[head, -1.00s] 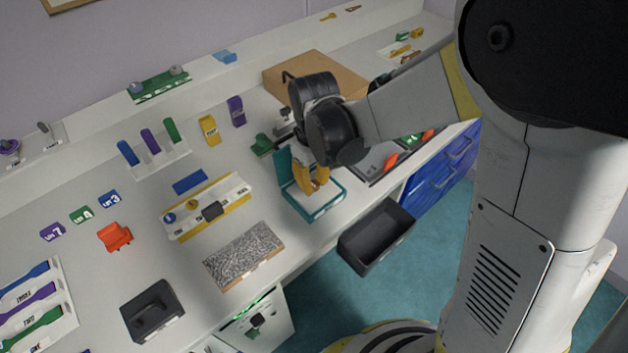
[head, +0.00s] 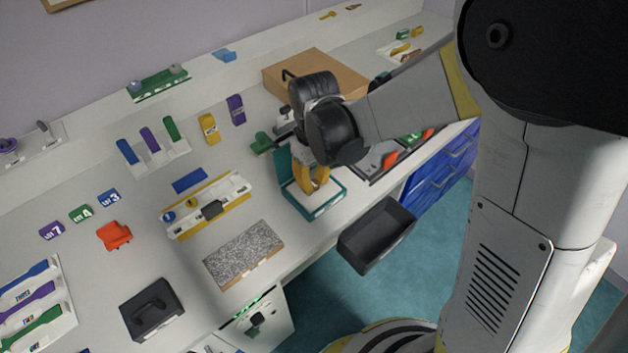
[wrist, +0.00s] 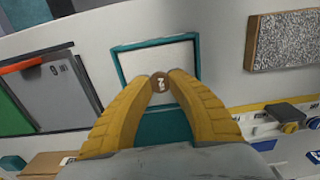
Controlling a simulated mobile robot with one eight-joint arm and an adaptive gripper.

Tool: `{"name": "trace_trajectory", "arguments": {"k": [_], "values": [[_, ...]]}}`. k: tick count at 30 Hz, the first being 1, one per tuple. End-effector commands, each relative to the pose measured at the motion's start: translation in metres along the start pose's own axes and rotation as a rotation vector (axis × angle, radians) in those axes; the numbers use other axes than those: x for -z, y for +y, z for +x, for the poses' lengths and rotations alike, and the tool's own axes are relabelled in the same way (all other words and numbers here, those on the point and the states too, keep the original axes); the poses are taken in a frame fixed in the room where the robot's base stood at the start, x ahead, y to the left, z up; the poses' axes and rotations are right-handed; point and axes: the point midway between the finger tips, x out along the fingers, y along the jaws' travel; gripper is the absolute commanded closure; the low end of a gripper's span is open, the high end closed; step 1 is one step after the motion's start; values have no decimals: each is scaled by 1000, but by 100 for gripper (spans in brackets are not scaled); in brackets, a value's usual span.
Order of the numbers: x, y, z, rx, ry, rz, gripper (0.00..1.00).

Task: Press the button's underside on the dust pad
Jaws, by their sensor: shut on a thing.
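The dust pad is a white pad in a teal open case (head: 322,209) near the front edge of the bench. Its lid stands up at the back. It also shows in the wrist view (wrist: 150,58), with the white pad just beyond my fingertips. My gripper (head: 313,188) points down over the pad with its yellow fingers. In the wrist view my gripper (wrist: 162,82) is shut on a small brown round button (wrist: 160,84) with white marks on its face. The button's underside is hidden, and I cannot tell whether it touches the pad.
A grey speckled slab (head: 244,254) and a white-and-yellow rack (head: 228,198) lie to the left. A cardboard box (head: 335,75) stands behind. A grey tray with coloured tabs (head: 378,160) is to the right. A black bin (head: 377,235) hangs off the bench front.

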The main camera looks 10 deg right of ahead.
Motion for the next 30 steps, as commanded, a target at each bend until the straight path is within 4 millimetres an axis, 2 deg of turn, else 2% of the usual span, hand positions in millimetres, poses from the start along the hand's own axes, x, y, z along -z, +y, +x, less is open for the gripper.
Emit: {"name": "trace_trajectory", "arguments": {"k": [30], "values": [[0, 0, 7, 0, 0, 0, 100]]}}
